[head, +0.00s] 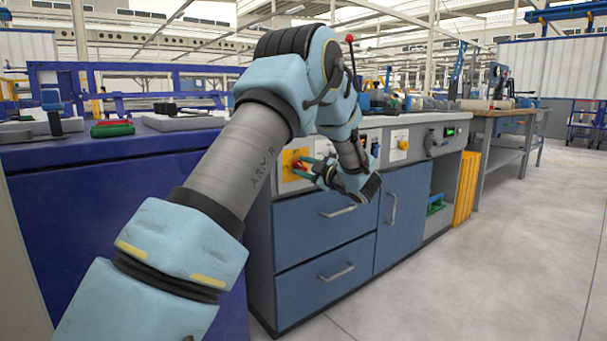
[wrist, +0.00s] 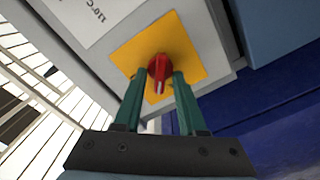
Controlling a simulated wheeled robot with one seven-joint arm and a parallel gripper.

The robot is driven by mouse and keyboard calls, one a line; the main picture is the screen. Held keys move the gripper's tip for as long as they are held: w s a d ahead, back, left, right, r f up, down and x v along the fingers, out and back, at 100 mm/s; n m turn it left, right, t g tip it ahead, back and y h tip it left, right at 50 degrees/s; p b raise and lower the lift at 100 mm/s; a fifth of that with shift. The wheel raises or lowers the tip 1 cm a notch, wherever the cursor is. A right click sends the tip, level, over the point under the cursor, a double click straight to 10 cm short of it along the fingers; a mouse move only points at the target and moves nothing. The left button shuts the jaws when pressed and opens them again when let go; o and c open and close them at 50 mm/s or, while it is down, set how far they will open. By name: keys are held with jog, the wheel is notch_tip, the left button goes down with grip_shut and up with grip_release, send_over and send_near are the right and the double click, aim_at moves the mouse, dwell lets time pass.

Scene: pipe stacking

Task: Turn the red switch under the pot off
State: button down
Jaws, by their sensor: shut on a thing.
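The red switch (wrist: 158,68) is a rotary knob on a square yellow plate (wrist: 190,50) on the front panel of the blue workbench cabinet. In the head view the red switch (head: 298,164) shows small on its yellow plate (head: 288,172). My gripper (wrist: 159,80) has its two green fingers on either side of the knob, shut on it. In the head view my gripper (head: 304,167) reaches the panel from the right. The knob's raised grip points along the fingers in the wrist view. I cannot make out a pot; my arm hides part of the bench top.
A label with "110°C" (wrist: 95,15) is beside the yellow plate. Drawers (head: 325,225) and a cupboard door (head: 400,215) lie below. A blue-sided table (head: 120,215) stands left. The floor on the right is clear.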

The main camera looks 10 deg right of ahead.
jog(key=n+b, duration=0.3)
jog(key=n, duration=0.1)
jog(key=shift+f+b, duration=0.4)
jog(key=shift+s+n+b, duration=0.1)
jog(key=shift+n+b, duration=1.25)
jog(key=shift+n, duration=0.35)
jog(key=shift+r, duration=0.15)
jog(key=c, duration=0.9)
grip_release()
jog(key=shift+o, duration=0.2)
jog(key=p+v, duration=0.2)
jog(key=v, duration=0.8)
jog(key=shift+s+d+p, duration=0.25)
jog(key=shift+s+p, duration=0.05)
jog(key=shift+p, duration=0.1)
